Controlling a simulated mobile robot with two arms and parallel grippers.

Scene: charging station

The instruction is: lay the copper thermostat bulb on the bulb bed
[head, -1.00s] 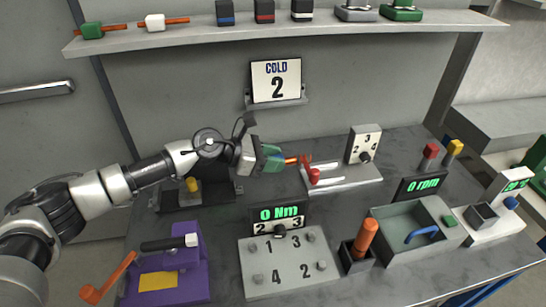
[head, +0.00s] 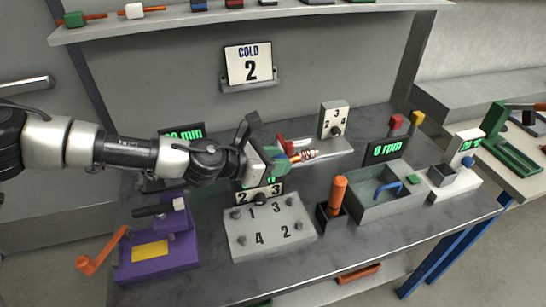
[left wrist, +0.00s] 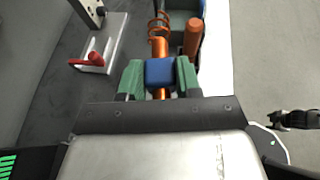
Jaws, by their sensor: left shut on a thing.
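My left gripper (head: 281,161) is shut on the copper thermostat bulb (head: 307,155), which points right in the head view. In the left wrist view the bulb's blue block (left wrist: 160,72) sits between the green fingertips, with its copper rod and coil (left wrist: 158,28) beyond. The grey plate with a red lever (head: 285,143), seemingly the bulb bed, lies behind the gripper, with a numbered dial box (head: 335,119) at its back. The gripper hides part of this plate. In the left wrist view the red lever (left wrist: 92,58) is left of the bulb, apart from it.
A numbered grey board (head: 270,228), an upright orange handle (head: 338,192) and a grey basin (head: 385,205) stand in front and to the right. A purple fixture (head: 160,262) is front left. The "COLD 2" card (head: 249,65) hangs behind.

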